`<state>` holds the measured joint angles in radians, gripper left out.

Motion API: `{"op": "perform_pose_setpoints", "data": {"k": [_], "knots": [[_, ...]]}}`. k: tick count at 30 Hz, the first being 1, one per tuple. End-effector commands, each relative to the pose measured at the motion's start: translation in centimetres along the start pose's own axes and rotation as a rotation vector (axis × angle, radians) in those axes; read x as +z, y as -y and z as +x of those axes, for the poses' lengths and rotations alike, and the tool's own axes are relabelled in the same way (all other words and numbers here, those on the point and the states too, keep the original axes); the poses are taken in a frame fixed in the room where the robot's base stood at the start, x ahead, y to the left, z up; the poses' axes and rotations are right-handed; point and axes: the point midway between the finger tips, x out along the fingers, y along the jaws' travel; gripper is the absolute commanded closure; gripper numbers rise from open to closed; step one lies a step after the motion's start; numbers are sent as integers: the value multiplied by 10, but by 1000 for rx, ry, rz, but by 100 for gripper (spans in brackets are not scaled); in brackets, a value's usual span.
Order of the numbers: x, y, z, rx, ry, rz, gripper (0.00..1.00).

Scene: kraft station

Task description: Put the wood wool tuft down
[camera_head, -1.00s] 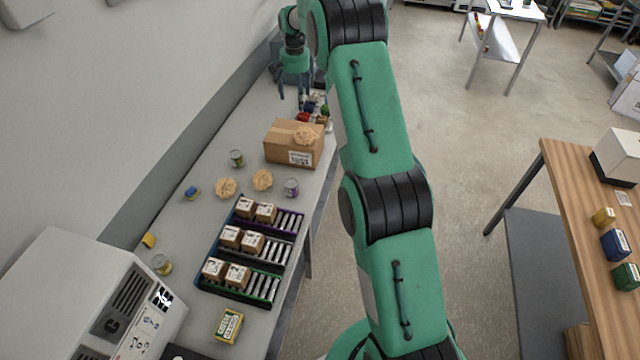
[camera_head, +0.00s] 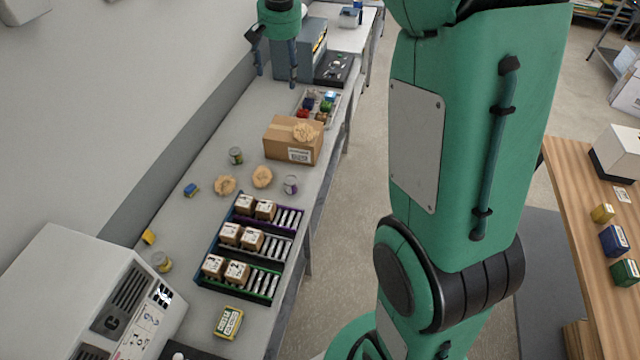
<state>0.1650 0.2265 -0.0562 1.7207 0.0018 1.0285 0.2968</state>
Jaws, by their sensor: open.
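Three pale wood wool tufts show. One tuft (camera_head: 305,132) lies on top of the cardboard box (camera_head: 280,144) on the long grey bench. Two more tufts, a left one (camera_head: 224,185) and a right one (camera_head: 262,177), lie on the bench in front of the box. My gripper (camera_head: 277,80) is open and empty at the top of the view, in the air beyond the box and apart from all the tufts.
A tray (camera_head: 330,121) of coloured items stands behind the box. Cans (camera_head: 236,156) and (camera_head: 290,185) stand near the tufts. A rack (camera_head: 262,240) of small boxes lies nearer, beside a grey machine (camera_head: 90,290). A wooden table (camera_head: 575,215) is at the right.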

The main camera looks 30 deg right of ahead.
Motion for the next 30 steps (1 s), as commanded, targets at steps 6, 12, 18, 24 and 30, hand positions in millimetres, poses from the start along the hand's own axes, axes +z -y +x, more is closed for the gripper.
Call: {"op": "perform_pose_setpoints", "data": {"k": [6, 12, 18, 24, 30], "knots": [[56, -1, -42, -16, -36, -63, 23], [106, -5, -71, -29, -68, -120, 23], [159, -12, -92, -42, -100, -178, 23], [212, -21, -106, -55, -133, -236, 23], [265, -33, -113, -66, -166, -292, 23]]}}
